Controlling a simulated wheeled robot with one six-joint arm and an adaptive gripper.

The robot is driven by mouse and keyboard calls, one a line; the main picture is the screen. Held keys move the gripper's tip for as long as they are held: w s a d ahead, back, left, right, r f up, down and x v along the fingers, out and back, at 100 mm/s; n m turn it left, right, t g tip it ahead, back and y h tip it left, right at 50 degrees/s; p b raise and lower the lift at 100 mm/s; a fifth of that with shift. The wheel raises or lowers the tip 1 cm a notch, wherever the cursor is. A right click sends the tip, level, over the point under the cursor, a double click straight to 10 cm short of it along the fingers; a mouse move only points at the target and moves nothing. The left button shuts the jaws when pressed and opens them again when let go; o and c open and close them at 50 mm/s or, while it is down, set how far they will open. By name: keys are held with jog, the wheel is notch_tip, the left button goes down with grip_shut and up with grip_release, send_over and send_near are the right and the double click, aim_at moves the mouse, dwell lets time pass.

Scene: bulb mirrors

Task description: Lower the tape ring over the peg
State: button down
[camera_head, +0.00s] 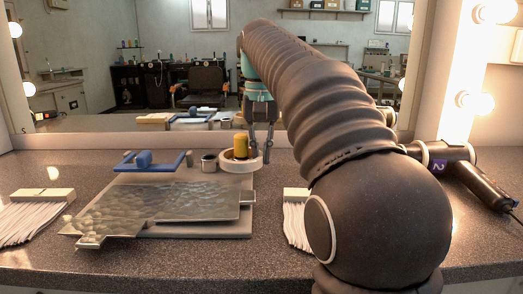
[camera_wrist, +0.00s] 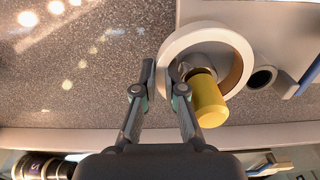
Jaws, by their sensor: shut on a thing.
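The tape ring (camera_head: 240,168) is white with a tan inner wall. It also shows in the wrist view (camera_wrist: 206,31). The yellow peg (camera_head: 241,146) stands up inside the ring's opening, its top above the rim. In the wrist view the peg (camera_wrist: 210,103) hides part of the ring's near rim. My gripper (camera_head: 261,158) is shut on the ring's wall at its right side in the head view. In the wrist view my gripper (camera_wrist: 165,76) has one finger outside the ring and one inside. I cannot tell whether the ring touches the surface beneath.
A dark cup (camera_head: 209,163) stands just left of the ring. A grey board (camera_head: 244,212) with a crumpled sheet (camera_head: 165,202) lies in front. A hair dryer (camera_head: 463,170) lies at right. A mirror is behind.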

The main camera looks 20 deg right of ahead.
jog(key=shift+f+b, duration=0.45)
jog(key=shift+f, duration=0.55)
dwell(0.3)
jog(key=c, duration=1.2)
grip_release()
